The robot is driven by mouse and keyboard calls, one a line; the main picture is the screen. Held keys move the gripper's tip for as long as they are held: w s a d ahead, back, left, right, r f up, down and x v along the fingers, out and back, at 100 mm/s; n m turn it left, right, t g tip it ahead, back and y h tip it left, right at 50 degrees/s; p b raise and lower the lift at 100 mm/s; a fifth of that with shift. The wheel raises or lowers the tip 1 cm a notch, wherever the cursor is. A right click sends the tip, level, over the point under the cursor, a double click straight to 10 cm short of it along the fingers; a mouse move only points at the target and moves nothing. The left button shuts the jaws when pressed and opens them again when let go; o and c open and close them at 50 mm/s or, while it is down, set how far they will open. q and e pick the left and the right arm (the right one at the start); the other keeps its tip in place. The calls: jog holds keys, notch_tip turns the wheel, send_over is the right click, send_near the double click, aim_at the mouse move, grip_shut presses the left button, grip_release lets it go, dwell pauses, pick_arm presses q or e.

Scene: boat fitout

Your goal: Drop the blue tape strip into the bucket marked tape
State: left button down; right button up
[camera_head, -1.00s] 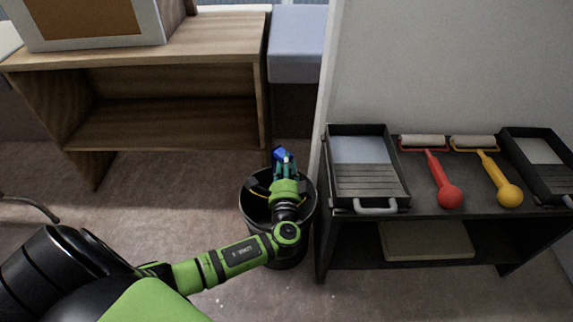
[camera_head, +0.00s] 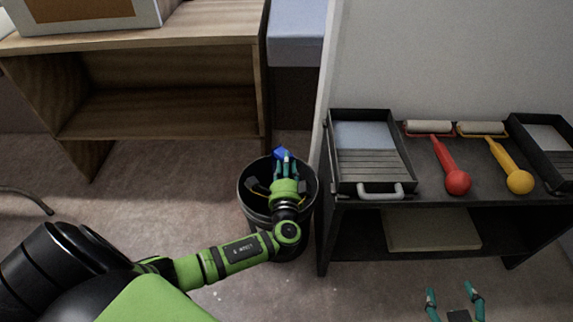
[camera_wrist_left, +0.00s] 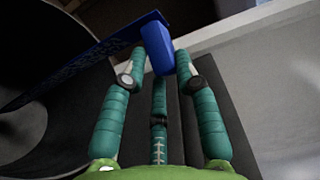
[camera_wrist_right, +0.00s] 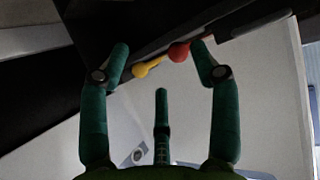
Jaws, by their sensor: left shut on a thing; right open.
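The blue tape strip (camera_head: 280,153) is held at the fingertips of my left gripper (camera_head: 284,163). In the left wrist view the strip (camera_wrist_left: 158,48) is a bright blue block between the fingertips, with a darker blue flat piece (camera_wrist_left: 85,62) stretching to the left. My left gripper is shut on it, over the black bucket (camera_head: 247,205). The bucket's dark inside wall (camera_wrist_left: 40,65) also shows in the left wrist view. No marking on the bucket is readable. My right gripper (camera_head: 455,293) is open and empty at the bottom right of the head view, in front of the dark shelf.
A dark shelf unit (camera_head: 420,211) to the right of the bucket carries paint trays (camera_head: 365,170), a red roller (camera_head: 456,182) and a yellow roller (camera_head: 518,181). A wooden shelf (camera_head: 165,50) stands behind on the left.

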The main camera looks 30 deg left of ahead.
pick_arm(q)
jog(key=shift+f+b, duration=0.7)
jog(key=shift+f, duration=0.25)
pick_arm(e)
jog(key=w+a+r+t+y, duration=0.2)
jog(key=r+t, duration=0.3)
jog(key=r, duration=0.4)
jog(key=shift+w+a+n+y, duration=0.3)
jog(key=shift+w+a+n, duration=0.1)
jog(key=shift+a, duration=0.25)
pick_arm(q)
jog(key=shift+c, duration=1)
grip_release()
jog(key=p+v, duration=0.1)
jog(key=v, duration=0.6)
jog(key=shift+s+p, duration=0.25)
jog(key=shift+p, duration=0.05)
pick_arm(e)
jog(key=shift+r, duration=0.85)
pick_arm(q)
jog(key=shift+d, duration=0.15)
